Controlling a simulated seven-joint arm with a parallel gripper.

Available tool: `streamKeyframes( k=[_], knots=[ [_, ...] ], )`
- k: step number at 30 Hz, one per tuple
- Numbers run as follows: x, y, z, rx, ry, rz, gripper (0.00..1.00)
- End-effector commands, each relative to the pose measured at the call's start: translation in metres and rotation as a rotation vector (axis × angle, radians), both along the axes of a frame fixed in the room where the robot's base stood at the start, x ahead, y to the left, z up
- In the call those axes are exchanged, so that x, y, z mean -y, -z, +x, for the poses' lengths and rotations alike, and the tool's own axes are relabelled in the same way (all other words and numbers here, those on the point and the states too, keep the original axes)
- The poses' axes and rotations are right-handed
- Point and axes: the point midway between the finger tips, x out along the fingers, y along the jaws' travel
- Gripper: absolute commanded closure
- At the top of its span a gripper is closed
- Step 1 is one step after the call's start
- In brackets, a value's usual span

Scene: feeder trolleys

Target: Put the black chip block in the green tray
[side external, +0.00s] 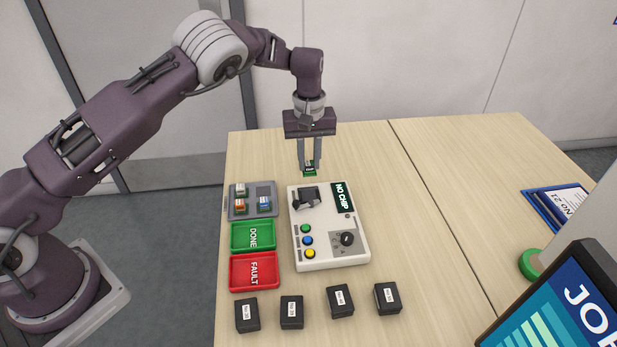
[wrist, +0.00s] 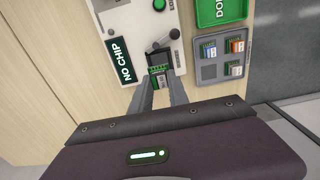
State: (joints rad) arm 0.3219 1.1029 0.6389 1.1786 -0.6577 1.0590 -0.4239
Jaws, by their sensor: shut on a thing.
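My gripper (side external: 309,169) is shut on a small chip block (side external: 309,170) with a green base and a dark upper part, held up behind the tester. In the wrist view the block (wrist: 159,76) sits between the fingertips (wrist: 160,84). I take it for the black chip block; its top colour is hard to make out. The green tray (side external: 254,249), marked DONE, is empty and lies left of the tester, nearer the camera than the gripper. A corner of it shows at the top of the wrist view (wrist: 219,21).
The white tester (side external: 330,258) reads NO CHIP and has buttons, a knob and a dark clamp. A grey tray (side external: 252,212) holds an orange, a blue and a pale-topped block. A red FAULT tray (side external: 235,287) and several black boxes (side external: 291,312) lie nearer. The right tabletop is largely clear.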

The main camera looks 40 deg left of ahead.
Motion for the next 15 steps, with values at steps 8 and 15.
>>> streamKeyframes(
  k=[8,15],
  knots=[
    [-0.004,-0.007,-0.032,-0.005,-0.383,0.002,1.0],
    [-0.034,0.008,-0.112,-0.004,-1.107,0.002,1.0]
  ],
)
